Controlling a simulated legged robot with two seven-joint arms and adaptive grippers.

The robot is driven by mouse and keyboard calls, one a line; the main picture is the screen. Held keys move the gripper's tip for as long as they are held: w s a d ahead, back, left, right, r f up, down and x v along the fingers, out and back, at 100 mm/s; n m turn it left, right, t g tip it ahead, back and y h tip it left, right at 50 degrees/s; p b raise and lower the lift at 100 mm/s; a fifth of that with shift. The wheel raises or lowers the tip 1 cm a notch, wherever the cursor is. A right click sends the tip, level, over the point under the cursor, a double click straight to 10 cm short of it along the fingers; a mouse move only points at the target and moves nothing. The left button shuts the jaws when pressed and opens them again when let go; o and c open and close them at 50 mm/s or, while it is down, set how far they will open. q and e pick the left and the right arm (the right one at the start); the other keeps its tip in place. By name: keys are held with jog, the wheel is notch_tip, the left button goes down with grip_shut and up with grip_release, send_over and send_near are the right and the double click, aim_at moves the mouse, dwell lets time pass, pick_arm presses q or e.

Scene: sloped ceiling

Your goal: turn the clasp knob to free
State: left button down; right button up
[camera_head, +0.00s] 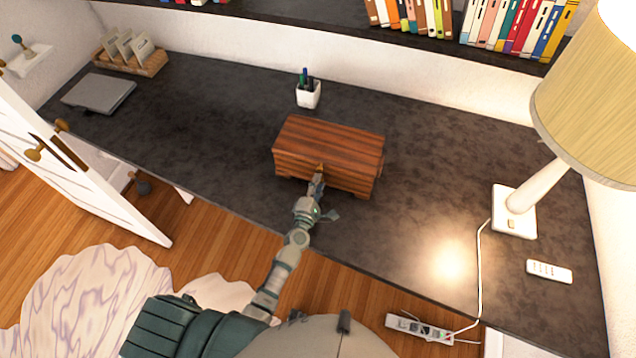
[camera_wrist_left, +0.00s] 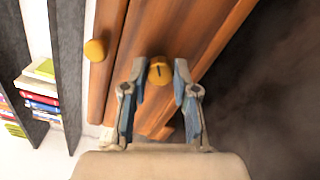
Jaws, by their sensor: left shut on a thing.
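A brown wooden chest (camera_head: 328,148) with a closed lid stands on the dark desk. Its brass clasp knob (camera_head: 320,167) is at the front, partly hidden by my left gripper (camera_head: 318,182). In the left wrist view the round clasp knob (camera_wrist_left: 160,70) has a dark line running roughly up and down the picture. The fingers of my left gripper (camera_wrist_left: 159,82) are on either side of it, shut on it. A second brass knob (camera_wrist_left: 95,50) shows on the wood to the left. My right gripper is not in view.
A white pen cup (camera_head: 308,94) stands behind the chest. A lamp (camera_head: 514,212) and a white remote (camera_head: 549,271) are at the right. A grey laptop (camera_head: 98,93) lies far left. The desk around the chest is clear.

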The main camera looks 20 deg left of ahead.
pick_arm(q)
jog(key=m+p, duration=0.1)
jog(key=m, duration=0.3)
jog(key=shift+m+p, duration=0.35)
jog(key=shift+m, duration=0.05)
jog(key=shift+s+f+m, duration=0.1)
jog(key=shift+f+m, duration=0.05)
jog(key=shift+m, duration=0.45)
jog(key=shift+f+m, duration=0.15)
jog(key=shift+m, duration=0.15)
jog(key=c, duration=0.9)
grip_release()
jog(key=shift+s, duration=0.1)
jog(key=s, duration=1.1)
jog(key=shift+s+a, duration=0.15)
jog(key=shift+s, duration=0.2)
